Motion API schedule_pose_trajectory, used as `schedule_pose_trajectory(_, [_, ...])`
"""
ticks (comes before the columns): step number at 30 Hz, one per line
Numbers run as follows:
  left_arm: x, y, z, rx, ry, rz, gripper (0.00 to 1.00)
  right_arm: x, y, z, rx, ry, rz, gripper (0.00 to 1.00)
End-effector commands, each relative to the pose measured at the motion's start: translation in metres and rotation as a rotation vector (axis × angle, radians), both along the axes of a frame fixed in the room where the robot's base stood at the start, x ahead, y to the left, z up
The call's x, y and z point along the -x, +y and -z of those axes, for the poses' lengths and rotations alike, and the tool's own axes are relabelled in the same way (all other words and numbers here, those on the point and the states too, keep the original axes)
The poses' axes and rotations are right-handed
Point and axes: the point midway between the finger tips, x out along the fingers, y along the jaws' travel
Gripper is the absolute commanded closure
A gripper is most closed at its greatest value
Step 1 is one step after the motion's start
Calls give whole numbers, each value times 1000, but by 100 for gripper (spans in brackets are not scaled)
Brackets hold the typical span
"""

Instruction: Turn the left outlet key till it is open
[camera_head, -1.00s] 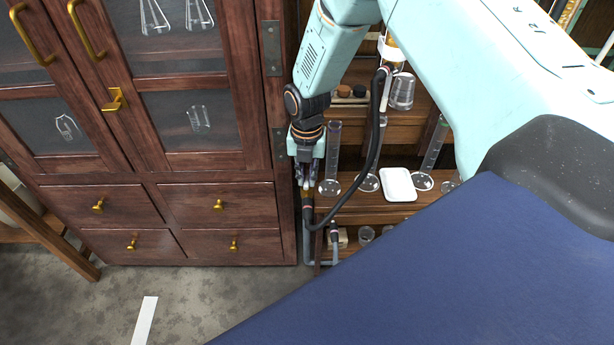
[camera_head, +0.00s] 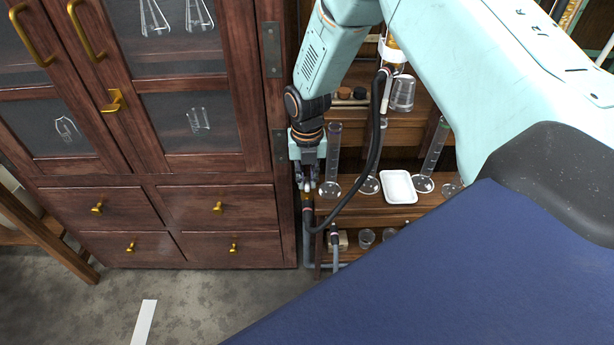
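My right gripper (camera_head: 308,186) points down at the left end of the wooden shelf rig, right beside the cabinet. Its fingertips are at a small brass-coloured fitting at the top of a grey pipe (camera_head: 307,240). The left outlet key is not clearly seen; the fingers cover that spot. I cannot tell whether the fingers are shut on it or how far it is turned. A black hose (camera_head: 372,165) loops from the upper shelf to the pipework just below the gripper. My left gripper is out of view.
A dark wooden cabinet (camera_head: 165,170) with brass knobs stands close on the left. Glass cylinders (camera_head: 333,160) and a white tray (camera_head: 398,187) stand on the shelf just right of the gripper. Small glass beakers (camera_head: 366,237) are lower. The grey floor (camera_head: 220,295) is open in front.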

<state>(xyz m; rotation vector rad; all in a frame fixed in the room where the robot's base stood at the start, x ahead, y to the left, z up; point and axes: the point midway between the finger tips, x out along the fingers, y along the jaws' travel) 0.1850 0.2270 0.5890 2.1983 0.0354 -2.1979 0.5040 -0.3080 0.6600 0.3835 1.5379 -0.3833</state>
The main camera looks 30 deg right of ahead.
Motion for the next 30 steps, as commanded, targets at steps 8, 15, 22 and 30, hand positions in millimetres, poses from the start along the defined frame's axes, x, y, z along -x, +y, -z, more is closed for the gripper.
schedule_pose_trajectory(8, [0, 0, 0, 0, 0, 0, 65, 0, 0, 0, 0, 1, 1, 65])
schedule_pose_trajectory(15, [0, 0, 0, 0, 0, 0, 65, 0, 0, 0, 0, -1, 1, 65])
schedule_pose_trajectory(22, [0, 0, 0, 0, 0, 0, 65, -2, 0, -24, -1, -5, 1, 65])
schedule_pose_trajectory(30, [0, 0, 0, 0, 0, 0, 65, -1, 0, -80, 0, -4, 1, 65])
